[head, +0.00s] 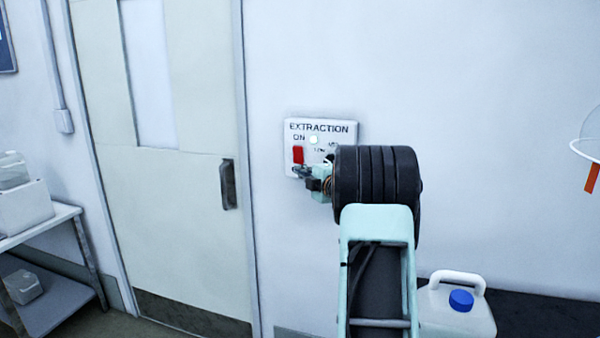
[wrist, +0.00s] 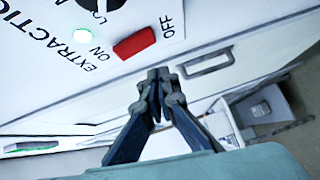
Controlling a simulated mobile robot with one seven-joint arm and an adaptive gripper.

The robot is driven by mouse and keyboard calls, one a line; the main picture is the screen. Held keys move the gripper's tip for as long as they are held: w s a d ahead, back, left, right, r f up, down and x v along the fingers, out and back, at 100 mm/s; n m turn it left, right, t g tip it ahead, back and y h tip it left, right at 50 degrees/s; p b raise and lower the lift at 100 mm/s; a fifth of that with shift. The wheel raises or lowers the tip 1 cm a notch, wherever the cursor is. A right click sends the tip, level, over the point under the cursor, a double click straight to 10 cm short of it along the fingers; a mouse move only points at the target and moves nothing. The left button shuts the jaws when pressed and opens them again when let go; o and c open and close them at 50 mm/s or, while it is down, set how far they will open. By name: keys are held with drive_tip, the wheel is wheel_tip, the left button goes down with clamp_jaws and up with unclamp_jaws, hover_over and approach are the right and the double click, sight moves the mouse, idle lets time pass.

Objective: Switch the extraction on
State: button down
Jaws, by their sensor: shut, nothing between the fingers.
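The EXTRACTION panel (head: 322,132) is a white plate on the wall right of the door. Its red switch (head: 298,155) sits at its left, below the ON label. In the wrist view the red switch (wrist: 135,43) lies between ON and OFF; I cannot tell which side is pressed in. A small round light (wrist: 82,36) near ON glows pale green. A dark knob (wrist: 100,4) is cut by the top edge. My gripper (wrist: 158,74) is shut and empty, its tips close to the switch's OFF end; I see no clear contact. In the head view my gripper (head: 299,172) is just below the switch.
A closed door (head: 185,230) with a dark handle (head: 228,184) is left of the panel. A shelf unit (head: 62,216) with containers stands far left. A white jug (head: 440,312) with a blue cap stands at lower right. Bare wall surrounds the panel.

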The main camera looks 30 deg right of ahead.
drive_tip(key=s+f+b, duration=0.1)
drive_tip(key=s, duration=0.6)
drive_tip(key=shift+a, duration=0.2)
drive_tip(key=shift+f, duration=0.1)
drive_tip(key=shift+w+a, duration=0.1)
